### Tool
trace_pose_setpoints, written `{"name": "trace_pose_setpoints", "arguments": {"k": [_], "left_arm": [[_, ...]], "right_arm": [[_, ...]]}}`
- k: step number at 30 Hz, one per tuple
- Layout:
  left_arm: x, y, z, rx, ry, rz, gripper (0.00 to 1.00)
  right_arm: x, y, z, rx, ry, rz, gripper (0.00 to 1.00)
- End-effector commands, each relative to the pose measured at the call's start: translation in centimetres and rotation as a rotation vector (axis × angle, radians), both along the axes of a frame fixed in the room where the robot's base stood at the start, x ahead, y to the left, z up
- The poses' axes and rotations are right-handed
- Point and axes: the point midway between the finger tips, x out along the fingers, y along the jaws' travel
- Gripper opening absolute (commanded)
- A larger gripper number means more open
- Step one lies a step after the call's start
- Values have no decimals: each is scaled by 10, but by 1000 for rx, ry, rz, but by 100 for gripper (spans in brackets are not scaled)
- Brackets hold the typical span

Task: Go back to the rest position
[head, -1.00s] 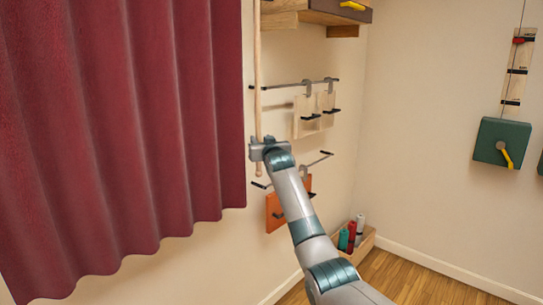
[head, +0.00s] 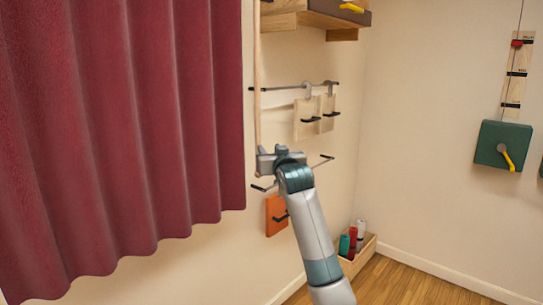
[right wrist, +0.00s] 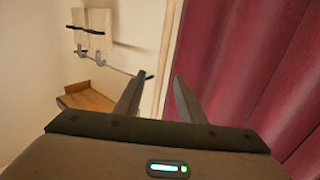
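My right gripper (head: 271,152) is in the middle of the head view, with its arm coming up from the bottom. In the right wrist view its two fingers (right wrist: 160,79) are spread apart with nothing held between them. A thin wooden rod (head: 257,85) hangs beside the red curtain (head: 120,130). The gripper overlaps the rod's lower part in the head view. In the right wrist view the rod (right wrist: 168,45) shows beyond the open fingers. My left gripper is not in view.
Wall rails hold pale wooden panels (head: 307,118) and an orange panel (head: 275,214). A wooden shelf (head: 318,18) is above. A box (head: 362,256) with several cylinders stands on the floor. A green box (head: 502,146) hangs on the right wall. Open floor lies at lower right.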

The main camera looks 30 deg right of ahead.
Motion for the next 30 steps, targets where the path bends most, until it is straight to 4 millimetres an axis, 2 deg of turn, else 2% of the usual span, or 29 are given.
{"name": "trace_pose_setpoints", "arguments": {"k": [6, 23, 26, 29, 30], "left_arm": [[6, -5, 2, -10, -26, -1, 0], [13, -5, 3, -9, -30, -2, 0], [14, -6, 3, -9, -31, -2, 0], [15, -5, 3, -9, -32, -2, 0], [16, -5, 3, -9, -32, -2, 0]], "right_arm": [[-10, 2, -1, 0, 0, 0, 36], [-10, 3, -1, 0, 1, 0, 36], [-8, 4, -9, -1, 10, 2, 36], [-4, 7, -29, -3, 34, 8, 36], [-2, 8, -42, -5, 48, 11, 36]]}}
